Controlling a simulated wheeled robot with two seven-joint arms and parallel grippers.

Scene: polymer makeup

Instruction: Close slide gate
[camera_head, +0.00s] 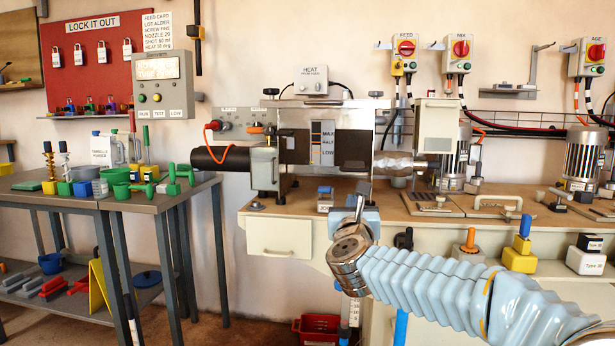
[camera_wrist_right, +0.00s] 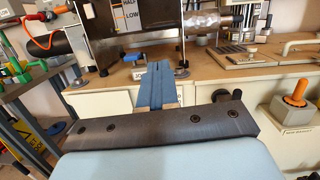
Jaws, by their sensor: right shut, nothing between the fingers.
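A grey metal hopper machine (camera_head: 325,135) stands on the bench, with a sight window marked MAX, HALF and LOW (camera_head: 323,143). My right gripper (camera_head: 363,192) is in front of and below the hopper, near the bench's front edge, apart from the machine. In the right wrist view its blue fingers (camera_wrist_right: 157,82) are together and empty, pointing toward the bench edge and the hopper's underside (camera_wrist_right: 130,50). My left gripper is not in view.
A black cylinder (camera_head: 222,158) with an orange loop juts left from the machine. A metal barrel (camera_head: 398,162) runs right. A small blue-topped block (camera_head: 325,198) sits on the bench near the gripper. A side table (camera_head: 150,205) holds green containers. The air before the hopper is clear.

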